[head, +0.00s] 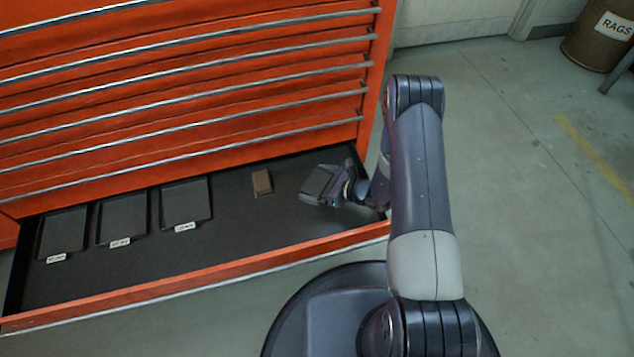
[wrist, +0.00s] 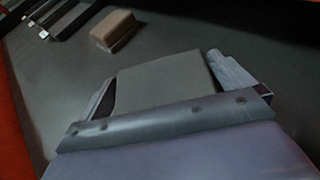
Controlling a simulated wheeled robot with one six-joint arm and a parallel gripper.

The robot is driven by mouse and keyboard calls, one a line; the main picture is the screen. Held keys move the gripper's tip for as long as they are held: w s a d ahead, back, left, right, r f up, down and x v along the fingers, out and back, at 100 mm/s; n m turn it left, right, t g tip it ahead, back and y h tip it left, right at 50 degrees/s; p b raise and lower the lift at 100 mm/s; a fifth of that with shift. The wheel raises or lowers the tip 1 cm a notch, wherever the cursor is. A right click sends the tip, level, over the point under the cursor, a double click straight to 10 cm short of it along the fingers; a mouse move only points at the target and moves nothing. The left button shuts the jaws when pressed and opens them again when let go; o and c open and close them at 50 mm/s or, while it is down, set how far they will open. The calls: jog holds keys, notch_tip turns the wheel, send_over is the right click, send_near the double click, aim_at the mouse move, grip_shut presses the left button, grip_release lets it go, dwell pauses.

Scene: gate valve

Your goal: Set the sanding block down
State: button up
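The sanding block (wrist: 165,82) appears as a flat, dark grey block between the two fingers in the wrist view. My gripper (wrist: 170,85) is shut on it, with one finger along each side. In the head view my gripper (head: 325,186) and the dark block (head: 318,181) are over the right end of the open drawer (head: 235,225). I cannot tell whether the block's underside touches the drawer floor. The near end of the block is hidden by the gripper body.
A small brown block (head: 262,182) lies in the drawer left of my gripper. Several dark rectangular trays (head: 122,219) with small white labels fill the drawer's left side. The red cabinet (head: 180,90) rises behind. Drawer floor around the brown block is bare.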

jog(key=shift+r, duration=0.15)
jog(key=shift+d+r+p, duration=0.15)
jog(key=shift+r+p, duration=0.05)
jog(key=shift+p, duration=0.15)
jog(key=p+v, duration=0.3)
jog(key=v, duration=0.7)
jog(key=shift+s+d, duration=0.15)
jog(key=shift+d, duration=0.05)
jog(key=shift+s+d+r, duration=0.2)
jog(key=shift+s+d, duration=0.1)
jog(key=shift+d, duration=0.15)
jog(key=shift+a, duration=0.1)
